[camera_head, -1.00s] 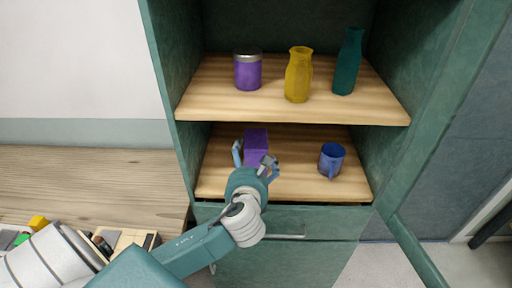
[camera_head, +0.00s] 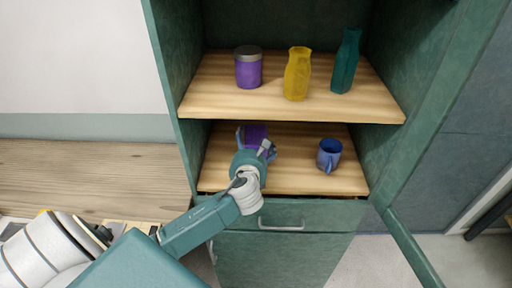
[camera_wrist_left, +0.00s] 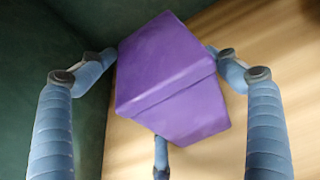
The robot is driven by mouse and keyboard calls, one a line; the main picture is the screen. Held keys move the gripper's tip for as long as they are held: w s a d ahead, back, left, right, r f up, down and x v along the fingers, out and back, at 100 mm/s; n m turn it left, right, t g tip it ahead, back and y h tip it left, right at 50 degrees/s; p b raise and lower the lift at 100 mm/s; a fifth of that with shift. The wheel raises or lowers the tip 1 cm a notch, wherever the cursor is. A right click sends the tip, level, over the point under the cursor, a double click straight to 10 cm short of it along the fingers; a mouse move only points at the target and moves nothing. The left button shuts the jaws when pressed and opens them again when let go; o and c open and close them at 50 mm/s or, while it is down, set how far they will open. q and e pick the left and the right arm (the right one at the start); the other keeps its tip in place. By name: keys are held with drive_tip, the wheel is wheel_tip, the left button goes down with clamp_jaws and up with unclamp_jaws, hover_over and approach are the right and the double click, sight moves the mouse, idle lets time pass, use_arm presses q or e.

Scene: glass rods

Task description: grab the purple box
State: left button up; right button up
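The purple box (camera_head: 256,132) stands on the lower shelf of the green cabinet, toward its left side. My left gripper (camera_head: 254,143) reaches in over the shelf, and its fingers are spread around the near part of the box. In the left wrist view the box (camera_wrist_left: 170,78) fills the middle, between the blue fingers of the gripper (camera_wrist_left: 165,90). The fingers are apart; the two upper fingertips are close to the box's sides, and I cannot tell whether they touch. A third finger shows below the box. My right gripper is not in view.
A blue mug (camera_head: 329,155) stands to the right on the lower shelf (camera_head: 300,182). The upper shelf (camera_head: 215,98) above holds a purple jar (camera_head: 248,68), a yellow vase (camera_head: 297,75) and a teal bottle (camera_head: 345,62). The cabinet door (camera_head: 412,250) hangs open at right.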

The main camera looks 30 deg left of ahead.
use_arm(q)
drive_tip(key=shift+r, duration=0.15)
drive_tip(key=c, duration=1.1)
drive_tip(key=shift+c, duration=0.2)
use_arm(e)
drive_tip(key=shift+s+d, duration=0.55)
